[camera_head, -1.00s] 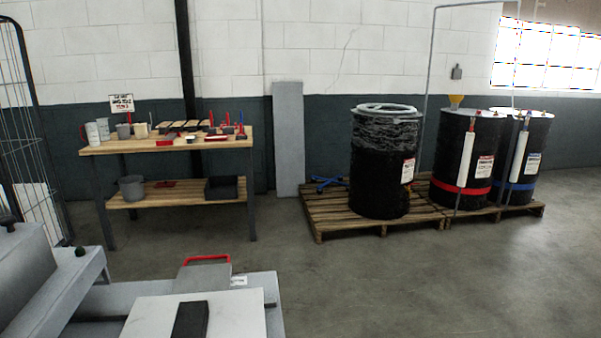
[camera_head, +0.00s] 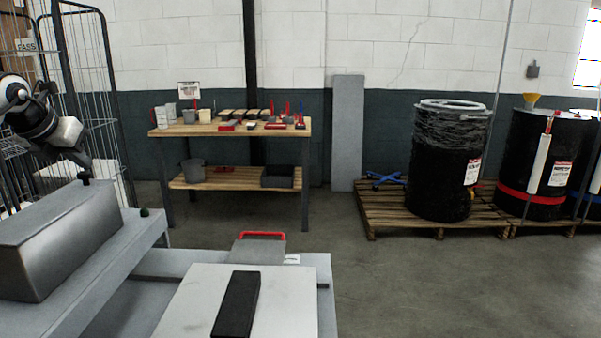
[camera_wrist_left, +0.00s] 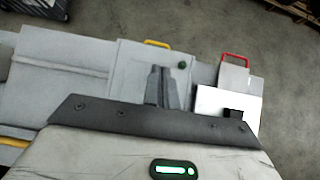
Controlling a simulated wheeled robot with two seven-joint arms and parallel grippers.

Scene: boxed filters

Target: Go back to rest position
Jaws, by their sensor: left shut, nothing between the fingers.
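My left gripper (camera_head: 86,179) is at the left of the head view, pointing down, with its arm coming in from the left edge. It appears above or behind the far end of a grey box-shaped housing (camera_head: 70,235); I cannot tell the exact gap. In the left wrist view its two fingers (camera_wrist_left: 161,84) are together, with nothing between them. They overlap the view of a grey surface (camera_wrist_left: 125,75) with a yellow handle. My right gripper is not in view.
A white plate (camera_head: 195,300) with a black block (camera_head: 237,305) lies in front, near a red handle (camera_head: 262,234). A wire cage (camera_head: 95,80) stands behind my left arm. A workbench (camera_head: 230,130), drums (camera_head: 440,170) and pallets (camera_head: 400,215) stand beyond. Floor at right front is clear.

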